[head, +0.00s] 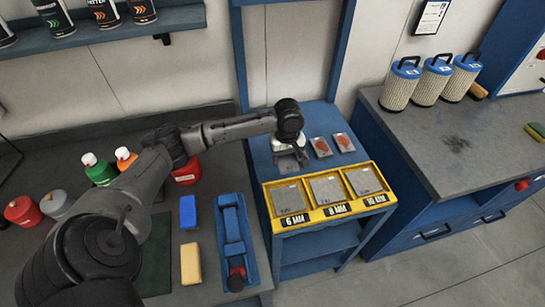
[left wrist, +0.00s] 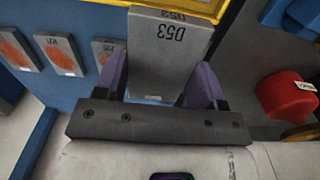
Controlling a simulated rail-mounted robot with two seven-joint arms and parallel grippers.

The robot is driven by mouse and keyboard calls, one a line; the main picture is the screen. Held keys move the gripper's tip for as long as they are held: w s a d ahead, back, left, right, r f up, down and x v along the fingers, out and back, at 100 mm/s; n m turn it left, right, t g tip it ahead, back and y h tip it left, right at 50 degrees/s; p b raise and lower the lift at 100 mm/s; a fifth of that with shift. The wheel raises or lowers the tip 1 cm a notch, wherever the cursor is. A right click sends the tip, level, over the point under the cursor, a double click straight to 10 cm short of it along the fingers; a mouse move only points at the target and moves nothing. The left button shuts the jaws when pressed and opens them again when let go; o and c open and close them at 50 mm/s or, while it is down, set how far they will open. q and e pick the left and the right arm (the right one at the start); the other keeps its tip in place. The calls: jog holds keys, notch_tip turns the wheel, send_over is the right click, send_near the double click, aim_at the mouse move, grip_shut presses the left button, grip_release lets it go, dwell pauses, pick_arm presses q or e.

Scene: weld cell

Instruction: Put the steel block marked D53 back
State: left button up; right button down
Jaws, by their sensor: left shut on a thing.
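My left gripper (head: 290,154) is over the back part of a blue cart (head: 263,165), just behind a yellow tray (head: 264,207). In the left wrist view, its two purple fingers are shut on a grey steel block (left wrist: 170,48) marked D53, one finger on each side. The marking shows on its face and top edge. Whether the block touches the cart top is unclear. My right gripper is not in view.
The yellow tray holds several grey plates in labelled compartments. On the left bench are a blue clamp-like tool (head: 233,240), a yellow block (head: 190,263), a blue block (head: 187,211) and a red container (head: 187,172). Striped cylinders (head: 432,82) stand on the right counter.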

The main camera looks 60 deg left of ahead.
pick_arm(q)
jog(key=a+f, duration=0.2)
jog(key=a, duration=0.1)
jog(key=w+a+f+b, duration=0.1)
jog(key=a+f, duration=0.1)
jog(key=a, duration=0.2)
jog(key=a+f+b, duration=0.1)
jog(key=a+f, duration=0.1)
jog(key=a, duration=0.1)
jog(key=shift+w+a, duration=0.2)
jog(key=shift+f+b, duration=0.5)
jog(key=shift+f, duration=1.55)
jog(key=shift+f, duration=0.1)
jog(key=o, duration=1.4)
jog(key=shift+o, duration=0.2)
notch_tip(320, 180, up, 12)
jog(key=p, duration=0.2)
